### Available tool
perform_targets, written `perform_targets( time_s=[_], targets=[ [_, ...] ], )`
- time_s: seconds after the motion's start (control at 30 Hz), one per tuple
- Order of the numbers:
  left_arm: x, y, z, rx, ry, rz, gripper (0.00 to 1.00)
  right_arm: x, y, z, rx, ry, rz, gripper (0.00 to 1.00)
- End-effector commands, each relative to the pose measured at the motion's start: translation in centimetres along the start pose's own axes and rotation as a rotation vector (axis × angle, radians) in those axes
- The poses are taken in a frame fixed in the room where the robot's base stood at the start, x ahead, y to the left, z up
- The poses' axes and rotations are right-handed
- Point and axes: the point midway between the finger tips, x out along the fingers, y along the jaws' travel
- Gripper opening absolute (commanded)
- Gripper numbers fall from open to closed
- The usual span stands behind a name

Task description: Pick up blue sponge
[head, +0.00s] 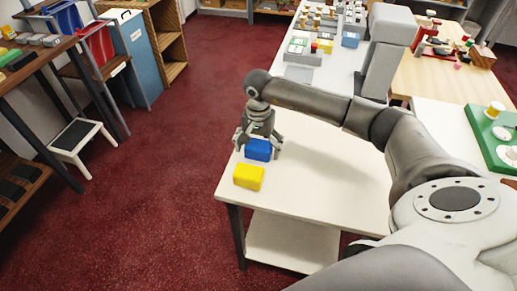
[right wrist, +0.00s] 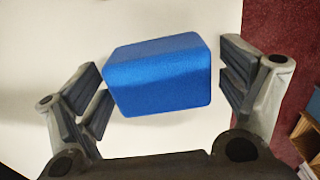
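The blue sponge (head: 258,150) lies on the white table near its left edge. In the right wrist view the blue sponge (right wrist: 158,76) sits between the fingers of my right gripper (right wrist: 163,88). The fingers are open, with a narrow gap on the right side of the sponge and a small gap on the left. In the head view my right gripper (head: 258,142) is right over the sponge, pointing down, with a finger on each side. My left gripper is not in view.
A yellow sponge (head: 248,177) lies on the white table (head: 310,190) close in front of the blue one. The table's left edge is near both. The table is bare to the right, under my arm. A white step stool (head: 75,140) stands on the red carpet at left.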

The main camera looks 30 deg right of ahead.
Motion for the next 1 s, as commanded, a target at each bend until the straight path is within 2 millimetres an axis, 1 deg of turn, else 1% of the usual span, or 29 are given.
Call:
perform_targets(
  time_s=[0.03, 0.2, 0.23, 0.53, 0.67, 0.77, 0.87, 0.97, 1.0],
  targets=[
    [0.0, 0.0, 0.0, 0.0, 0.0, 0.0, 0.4, 0.0, 0.0, 0.0, 0.0, 0.0, 0.0, 0.8],
    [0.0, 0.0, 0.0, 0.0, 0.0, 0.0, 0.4, 0.0, 0.0, 0.0, 0.0, 0.0, 0.0, 0.58],
    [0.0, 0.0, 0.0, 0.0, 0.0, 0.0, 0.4, 0.0, 0.0, 0.0, 0.0, 0.0, 0.0, 0.56],
    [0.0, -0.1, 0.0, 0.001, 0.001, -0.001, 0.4, -0.1, 0.0, 0.0, 0.0, 0.0, 0.0, 0.55],
    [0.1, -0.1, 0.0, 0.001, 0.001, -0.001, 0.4, -0.7, 0.0, -0.1, 0.0, 0.001, -0.001, 0.55],
    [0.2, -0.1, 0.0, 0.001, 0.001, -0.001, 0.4, -1.6, -0.1, -0.1, 0.0, 0.001, -0.003, 0.55],
    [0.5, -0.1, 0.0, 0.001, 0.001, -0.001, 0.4, -3.3, 0.0, -0.1, -0.001, 0.004, -0.003, 0.55],
    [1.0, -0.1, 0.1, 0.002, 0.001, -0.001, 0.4, -5.0, 1.7, -0.8, 0.003, 0.005, 0.0, 0.55],
    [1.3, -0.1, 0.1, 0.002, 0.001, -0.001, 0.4, -5.9, 2.4, -1.1, 0.004, 0.007, -0.002, 0.55]
  ],
)
